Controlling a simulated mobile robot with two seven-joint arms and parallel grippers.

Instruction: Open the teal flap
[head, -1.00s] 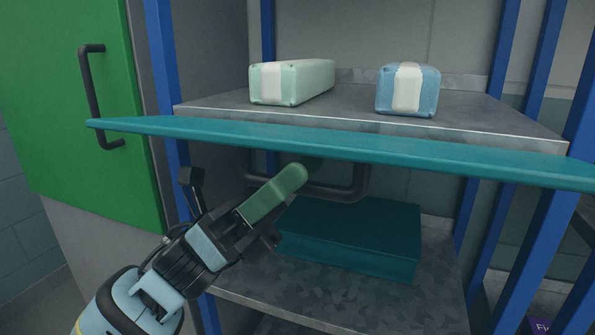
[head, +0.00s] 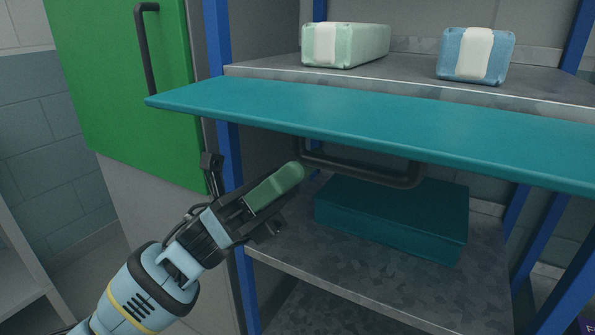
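The teal flap (head: 370,122) stands out from the shelf front, close to level, with its broad upper face in view. Its dark bar handle (head: 370,174) hangs below the underside. My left gripper (head: 292,182) comes in from the lower left, below the flap, with its green fingertip close to the handle's left end. I cannot tell whether it touches the handle. Only one finger shows clearly, so the gap between the fingers is hidden. My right gripper is not in view.
On the shelf behind the flap sit a pale green package (head: 345,45) and a blue package (head: 476,54). A dark teal box (head: 392,215) lies on the lower shelf (head: 350,268). A green door (head: 120,95) with a dark handle is at left. Blue posts (head: 236,200) frame the shelves.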

